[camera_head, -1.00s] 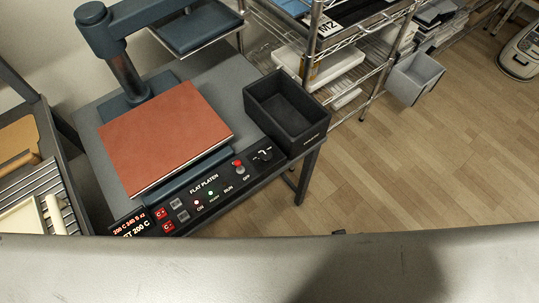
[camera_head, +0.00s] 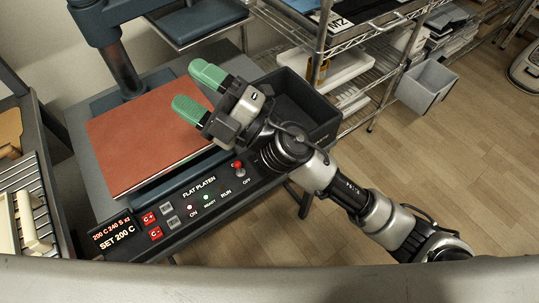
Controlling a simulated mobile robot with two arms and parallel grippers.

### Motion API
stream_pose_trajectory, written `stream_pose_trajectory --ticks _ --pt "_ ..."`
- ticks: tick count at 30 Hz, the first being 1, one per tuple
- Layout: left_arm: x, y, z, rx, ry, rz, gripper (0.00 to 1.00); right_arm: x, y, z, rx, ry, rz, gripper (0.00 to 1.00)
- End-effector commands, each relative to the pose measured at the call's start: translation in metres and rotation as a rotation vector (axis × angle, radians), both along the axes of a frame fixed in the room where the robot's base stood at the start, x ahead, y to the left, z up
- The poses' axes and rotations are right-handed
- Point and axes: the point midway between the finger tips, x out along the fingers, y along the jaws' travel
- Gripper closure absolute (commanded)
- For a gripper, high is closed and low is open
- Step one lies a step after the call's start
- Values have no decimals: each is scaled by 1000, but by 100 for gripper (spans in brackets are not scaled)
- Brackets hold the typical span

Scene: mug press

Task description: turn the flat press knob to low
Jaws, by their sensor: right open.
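The flat press shows a reddish-brown pad (camera_head: 150,135) on its lower platen and a black control panel (camera_head: 190,205) along its front, lettered "FLAT PLATEN". The knob seen earlier at the panel's right end is hidden behind my right arm. A red-topped switch (camera_head: 239,168) with "OFF" near it stands just left of the arm. My right gripper (camera_head: 196,91) has green fingertips, spread apart with nothing between them. It is above the pad's right edge, beyond the panel. My left gripper is not in view.
A black bin (camera_head: 322,112) stands right of the press, partly behind my right arm. A wire shelf (camera_head: 345,50) stands behind it. A rack (camera_head: 30,200) is at the left. Wooden floor (camera_head: 440,150) lies open at the right.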

Motion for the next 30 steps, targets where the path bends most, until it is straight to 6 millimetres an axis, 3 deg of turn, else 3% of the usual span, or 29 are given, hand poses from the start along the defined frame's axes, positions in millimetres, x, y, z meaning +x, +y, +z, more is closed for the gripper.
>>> stream_pose_trajectory --ticks 1,3,6,8,9,12,15,19,25,30 --pt "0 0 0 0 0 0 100 -18 23 -4 -112 -153 121 37" --pt "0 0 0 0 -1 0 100 -42 46 -26 -291 -337 289 37" --pt "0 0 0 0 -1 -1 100 -57 56 -76 -607 -563 508 37" --pt "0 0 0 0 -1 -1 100 -53 47 -112 -828 -671 622 37" --pt "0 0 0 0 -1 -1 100 -44 36 -134 -984 -728 687 37" --pt "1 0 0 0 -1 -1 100 -8 -7 -174 -1372 -807 802 37" --pt "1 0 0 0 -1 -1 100 32 -54 -189 -1701 -818 853 37" --pt "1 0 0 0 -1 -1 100 65 -95 -188 -1970 -790 866 37" --pt "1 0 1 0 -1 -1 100 76 -111 -196 -2064 -769 870 37" --pt "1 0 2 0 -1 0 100 75 -110 -226 -2058 -767 872 37"
